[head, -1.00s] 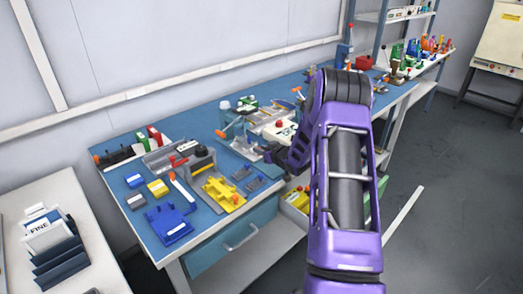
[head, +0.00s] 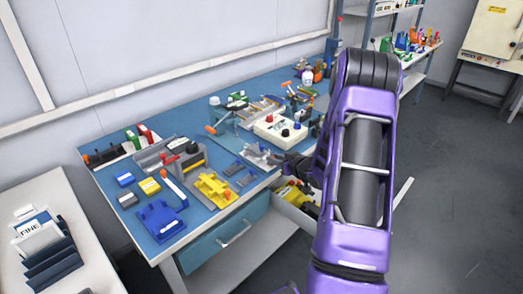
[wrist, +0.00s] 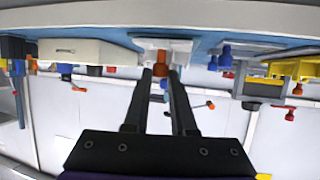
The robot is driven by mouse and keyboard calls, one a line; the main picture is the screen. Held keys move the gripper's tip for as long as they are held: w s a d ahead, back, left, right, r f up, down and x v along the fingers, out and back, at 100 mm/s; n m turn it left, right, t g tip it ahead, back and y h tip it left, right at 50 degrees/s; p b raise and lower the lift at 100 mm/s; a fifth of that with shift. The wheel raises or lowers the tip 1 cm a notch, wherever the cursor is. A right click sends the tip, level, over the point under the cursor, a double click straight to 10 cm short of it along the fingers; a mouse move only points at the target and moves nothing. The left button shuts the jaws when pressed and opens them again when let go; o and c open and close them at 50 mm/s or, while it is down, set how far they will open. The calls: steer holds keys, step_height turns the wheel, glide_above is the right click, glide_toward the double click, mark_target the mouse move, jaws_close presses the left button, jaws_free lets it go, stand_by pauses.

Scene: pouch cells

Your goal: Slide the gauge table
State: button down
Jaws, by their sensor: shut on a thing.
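The gauge table looks to be the grey metal piece (head: 258,154) near the front edge of the blue bench, right of the yellow fixture; I cannot be sure of its outline. My gripper (head: 282,161) is at its right end, low at the bench edge, and its fingers are small and dark there. In the wrist view, my gripper (wrist: 161,74) has its two dark fingers on either side of an orange knob (wrist: 160,58), which stands out from a pale block (wrist: 178,47). My gripper is shut on this knob. The fingertip contact is partly hidden.
A white box with knobs (head: 281,130) stands just behind the grey piece. A yellow fixture (head: 214,189) and a blue fixture (head: 160,219) lie to the left. An open drawer (head: 296,197) with yellow things sticks out below the bench edge. The floor at right is clear.

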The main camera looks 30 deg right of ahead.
steer(key=shift+s+d+f, duration=0.1)
steer(key=shift+s+d, duration=0.1)
steer(key=shift+s, duration=0.3)
steer(key=shift+s+d, duration=0.15)
steer(key=shift+s, duration=0.3)
steer(key=c, duration=0.7)
jaws_free()
steer(key=shift+s, duration=0.1)
steer(key=shift+c, duration=0.2)
steer(key=p+v, duration=0.1)
steer(key=v, duration=1.6)
steer(key=shift+s, duration=0.15)
steer(key=shift+r, duration=0.25)
